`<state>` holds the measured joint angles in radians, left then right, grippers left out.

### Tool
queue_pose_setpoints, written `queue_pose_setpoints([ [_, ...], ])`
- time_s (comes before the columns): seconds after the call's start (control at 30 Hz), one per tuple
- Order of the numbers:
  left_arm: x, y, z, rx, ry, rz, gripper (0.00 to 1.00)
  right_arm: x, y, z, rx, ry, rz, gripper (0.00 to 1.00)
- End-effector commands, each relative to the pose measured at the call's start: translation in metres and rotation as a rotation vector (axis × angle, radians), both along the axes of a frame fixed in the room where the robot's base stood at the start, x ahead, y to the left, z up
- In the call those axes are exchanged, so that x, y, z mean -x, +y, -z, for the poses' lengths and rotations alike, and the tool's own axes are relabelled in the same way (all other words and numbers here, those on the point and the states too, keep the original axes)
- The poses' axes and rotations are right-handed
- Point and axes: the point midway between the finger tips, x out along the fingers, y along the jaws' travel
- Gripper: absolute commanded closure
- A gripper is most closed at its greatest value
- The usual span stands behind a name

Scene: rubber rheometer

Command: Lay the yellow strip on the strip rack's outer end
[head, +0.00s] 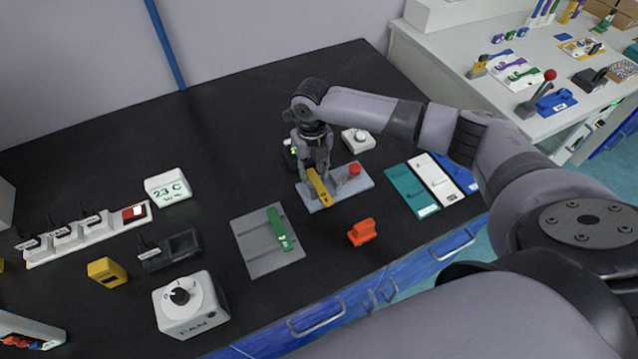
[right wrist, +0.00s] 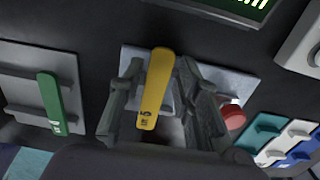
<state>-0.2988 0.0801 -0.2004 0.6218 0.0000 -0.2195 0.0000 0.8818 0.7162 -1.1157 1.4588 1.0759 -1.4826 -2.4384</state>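The yellow strip (head: 319,188) is at the pale plate with a red knob, near the table's middle. My right gripper (head: 318,172) is over it from above. In the right wrist view the yellow strip (right wrist: 155,90) lies between the two fingers of my right gripper (right wrist: 158,78). The fingers are close to its sides; whether they press on it cannot be told. The grey strip rack (head: 262,250) lies to the left with a green strip (head: 280,228) along its right part. The rack also shows in the right wrist view (right wrist: 22,85). My left gripper is not in view.
The pale plate (head: 361,182) carries a red knob (head: 354,168). An orange block (head: 362,231) stands between plate and front edge. Teal (head: 410,190), white and blue boards lie to the right.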

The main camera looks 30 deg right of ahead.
Motion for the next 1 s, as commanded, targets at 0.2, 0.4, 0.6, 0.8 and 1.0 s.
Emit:
queue_pose_setpoints([
  [0.2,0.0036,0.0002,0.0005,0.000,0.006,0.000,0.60,-0.0001,0.0000,0.0010,0.000,0.000,0.000,0.69],
  [0.4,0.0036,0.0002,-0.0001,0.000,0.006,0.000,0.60,-0.0001,0.0001,0.0014,0.000,0.000,0.000,0.69],
  [0.6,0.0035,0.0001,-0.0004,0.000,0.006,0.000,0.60,-0.0002,0.0001,0.0025,0.000,0.000,0.000,0.76],
  [0.8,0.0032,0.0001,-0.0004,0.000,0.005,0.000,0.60,-0.0001,0.0001,0.0024,0.000,0.000,0.000,0.89],
  [1.0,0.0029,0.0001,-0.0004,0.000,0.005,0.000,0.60,-0.0002,0.0001,0.0022,0.000,-0.001,0.000,1.00],
])
